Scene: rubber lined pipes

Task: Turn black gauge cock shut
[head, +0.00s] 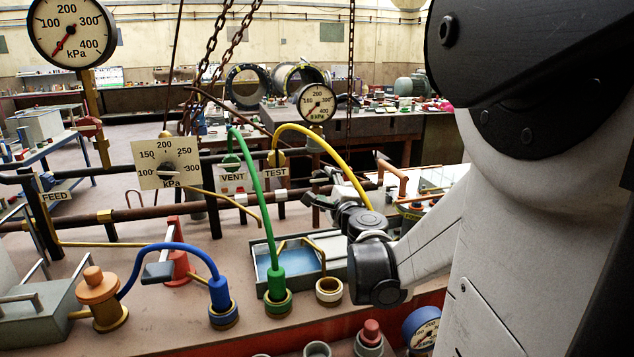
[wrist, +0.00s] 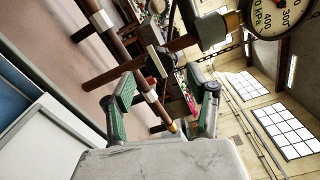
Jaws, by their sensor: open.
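A round gauge (head: 318,103) stands on a post behind the yellow hose; part of it shows at top right of the wrist view (wrist: 268,18). In the head view I cannot make the cock out clearly among the hose, pipes and gripper. My gripper (head: 325,188) is in front of the post, low beside the yellow hose. In the wrist view its green-padded fingers (wrist: 167,92) are spread and empty, with the cock beyond them, apart from both.
Yellow (head: 345,165), green (head: 258,190) and blue (head: 170,248) hoses arch over the bench. A blue-lined tray (head: 268,275) lies left of my arm. An orange lever (head: 390,178) stands to the right. Brown pipes (head: 120,214) cross behind, and chains (head: 212,60) hang at the back.

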